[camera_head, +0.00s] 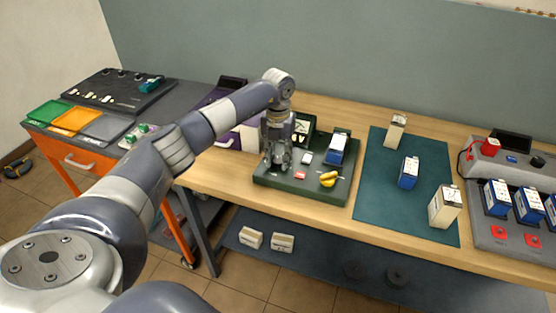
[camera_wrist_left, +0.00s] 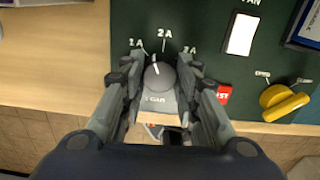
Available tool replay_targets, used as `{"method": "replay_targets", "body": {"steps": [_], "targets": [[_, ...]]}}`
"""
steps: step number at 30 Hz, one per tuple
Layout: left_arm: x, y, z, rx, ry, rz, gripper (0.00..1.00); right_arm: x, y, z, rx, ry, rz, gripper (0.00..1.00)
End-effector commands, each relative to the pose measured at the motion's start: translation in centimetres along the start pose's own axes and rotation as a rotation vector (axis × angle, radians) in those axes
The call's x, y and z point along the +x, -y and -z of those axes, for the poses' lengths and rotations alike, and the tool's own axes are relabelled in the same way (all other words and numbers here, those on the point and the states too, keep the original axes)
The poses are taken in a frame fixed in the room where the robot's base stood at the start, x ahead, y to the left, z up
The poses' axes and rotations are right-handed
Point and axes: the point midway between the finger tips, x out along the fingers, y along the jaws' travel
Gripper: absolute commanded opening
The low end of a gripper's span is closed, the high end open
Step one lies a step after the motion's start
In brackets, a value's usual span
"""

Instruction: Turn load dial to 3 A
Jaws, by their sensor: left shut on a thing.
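The load dial (camera_wrist_left: 158,76) is a round grey knob on the dark green test panel (camera_wrist_left: 215,100), in the left wrist view. Its white pointer mark points up and slightly left, between the 1 A label (camera_wrist_left: 135,42) and the 2 A label (camera_wrist_left: 165,34), nearer 2 A. The 3 A label (camera_wrist_left: 189,50) is to the right, partly beside a fingertip. My left gripper (camera_wrist_left: 158,72) is shut on the dial, a finger on each side. In the head view my left gripper (camera_head: 277,160) comes down on the panel (camera_head: 300,192) and hides the dial. My right gripper is not in view.
On the panel are a white FAN switch (camera_wrist_left: 241,34), a red button (camera_wrist_left: 223,94), a yellow clamp-like part (camera_wrist_left: 283,103) and a blue battery (camera_head: 337,150). A teal mat (camera_head: 385,195) with several batteries lies right. A grey charger station (camera_head: 490,165) stands further right.

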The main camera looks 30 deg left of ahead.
Motion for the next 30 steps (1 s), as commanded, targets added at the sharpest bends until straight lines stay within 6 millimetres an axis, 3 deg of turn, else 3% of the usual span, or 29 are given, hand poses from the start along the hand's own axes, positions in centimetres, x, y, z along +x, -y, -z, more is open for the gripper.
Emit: {"method": "replay_targets", "body": {"steps": [30], "targets": [[0.0,0.0,-0.1,0.948,0.004,-0.002,0.06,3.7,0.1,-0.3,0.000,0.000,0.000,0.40]]}}
